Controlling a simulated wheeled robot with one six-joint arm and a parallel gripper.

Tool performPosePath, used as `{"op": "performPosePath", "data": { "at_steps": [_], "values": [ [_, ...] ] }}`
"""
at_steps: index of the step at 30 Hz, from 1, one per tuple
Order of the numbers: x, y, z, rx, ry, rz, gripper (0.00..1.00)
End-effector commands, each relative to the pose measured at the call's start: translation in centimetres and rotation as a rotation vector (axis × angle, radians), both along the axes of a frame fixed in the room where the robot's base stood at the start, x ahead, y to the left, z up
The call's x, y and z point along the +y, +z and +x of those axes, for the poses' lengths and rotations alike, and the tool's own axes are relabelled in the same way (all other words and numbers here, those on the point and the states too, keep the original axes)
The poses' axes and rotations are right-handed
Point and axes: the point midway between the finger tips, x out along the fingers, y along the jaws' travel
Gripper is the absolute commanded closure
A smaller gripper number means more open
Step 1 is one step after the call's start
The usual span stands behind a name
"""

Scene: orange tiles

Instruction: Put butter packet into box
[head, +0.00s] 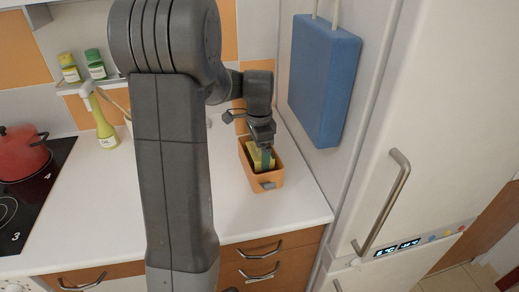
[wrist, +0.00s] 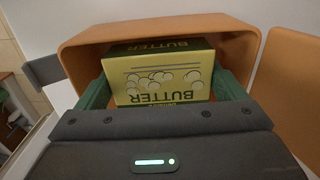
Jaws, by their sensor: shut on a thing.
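The yellow butter packet (wrist: 160,75) is between the two green fingers of my gripper (wrist: 165,90), which is shut on it. In the wrist view the packet sits within the walls of the orange box (wrist: 160,28). In the head view the box (head: 276,180) stands on the white counter near its right end. The packet (head: 254,155) shows inside the box opening, with my gripper (head: 262,158) reaching down over it. Whether the packet touches the box floor cannot be told.
A blue board (head: 322,80) hangs on the panel right of the box, beside the fridge (head: 440,120). A yellow-green bottle (head: 103,125) stands at the back left. A red pot (head: 22,152) is on the hob at far left. The counter's front right is clear.

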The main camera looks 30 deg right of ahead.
Motion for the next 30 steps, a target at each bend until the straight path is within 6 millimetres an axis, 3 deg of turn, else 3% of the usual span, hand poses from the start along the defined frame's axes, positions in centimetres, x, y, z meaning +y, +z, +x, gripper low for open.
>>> {"op": "performPosePath", "data": {
  "at_steps": [8,9,10,20,30],
  "values": [
    [0.0,0.0,0.0,0.0,0.0,0.0,0.39],
    [0.0,0.0,0.0,0.0,0.0,0.0,0.03],
    [0.0,0.0,0.0,0.0,0.0,0.0,0.0],
    [0.0,0.7,0.0,-0.001,0.0,0.0,0.0],
    [-0.1,7.8,0.1,-0.005,0.0,-0.004,0.0]
  ]
}}
